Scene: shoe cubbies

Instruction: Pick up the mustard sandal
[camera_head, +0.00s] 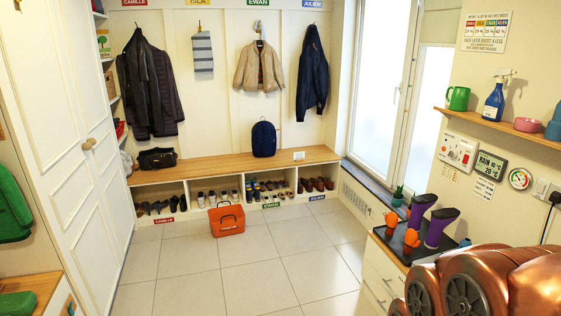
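I cannot make out the mustard sandal with certainty. Several small shoes stand in the open cubbies under the wooden bench (225,168) at the back wall. The left cubby has dark shoes (155,207), the one beside it has pale shoes (215,198), the third has mixed shoes (265,189), and the right one has brown shoes (316,184). They are too small to tell apart by type. My gripper is not in view; only copper-coloured arm parts of mine show at the bottom right.
The floor (240,275) is otherwise clear. A white drawer unit (380,278) at the right bears a black tray with purple boots (440,226) and small orange boots (411,238). White cabinet doors (62,130) line the left.

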